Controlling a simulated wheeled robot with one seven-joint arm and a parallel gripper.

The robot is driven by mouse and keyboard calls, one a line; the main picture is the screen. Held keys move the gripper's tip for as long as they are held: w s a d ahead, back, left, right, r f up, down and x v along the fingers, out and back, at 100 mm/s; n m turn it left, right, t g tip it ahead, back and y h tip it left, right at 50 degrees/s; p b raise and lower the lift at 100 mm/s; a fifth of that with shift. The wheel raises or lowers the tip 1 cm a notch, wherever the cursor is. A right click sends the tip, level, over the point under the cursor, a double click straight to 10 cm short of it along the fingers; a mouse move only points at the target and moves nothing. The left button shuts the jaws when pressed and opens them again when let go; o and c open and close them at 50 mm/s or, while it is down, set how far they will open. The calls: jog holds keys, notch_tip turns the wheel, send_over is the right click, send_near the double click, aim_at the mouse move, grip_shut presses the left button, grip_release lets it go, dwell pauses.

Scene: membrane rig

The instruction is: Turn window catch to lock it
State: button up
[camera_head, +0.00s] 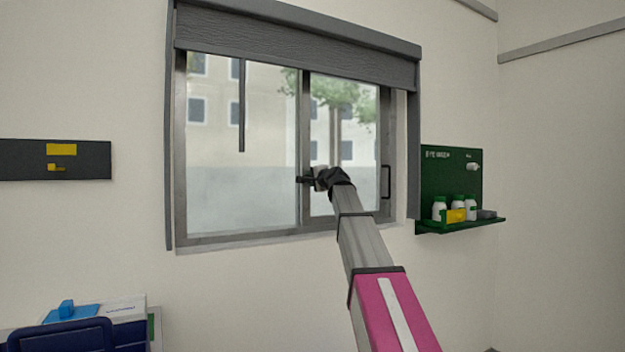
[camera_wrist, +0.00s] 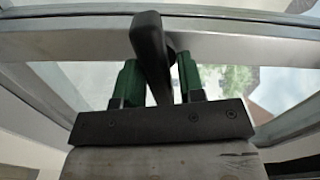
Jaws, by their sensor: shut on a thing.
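The window (camera_head: 290,150) has two panes with a grey metal frame and a vertical middle bar. The window catch is a dark lever at the middle bar; in the wrist view the black lever (camera_wrist: 150,50) stands between green finger pads. My gripper (camera_wrist: 159,82) is shut on this lever, with one pad on each side of it. In the head view my gripper (camera_head: 309,180) is at the middle bar and hides part of the catch. The lever's far end passes over the metal bar in the wrist view. I cannot tell whether the catch is locked.
A grey blind (camera_head: 300,50) covers the window top, with a dark wand (camera_head: 241,105) hanging down. A black handle (camera_head: 386,182) is at the window's right side. A green eye-wash station (camera_head: 450,165) with bottles hangs to the right. A blue chair (camera_head: 62,336) stands lower left.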

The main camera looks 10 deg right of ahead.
jog(key=shift+f+m, duration=0.15)
jog(key=shift+m, duration=1.05)
jog(key=o, duration=0.7)
jog(key=shift+c, duration=0.2)
jog(key=v, duration=1.1)
jog(key=shift+w, duration=0.1)
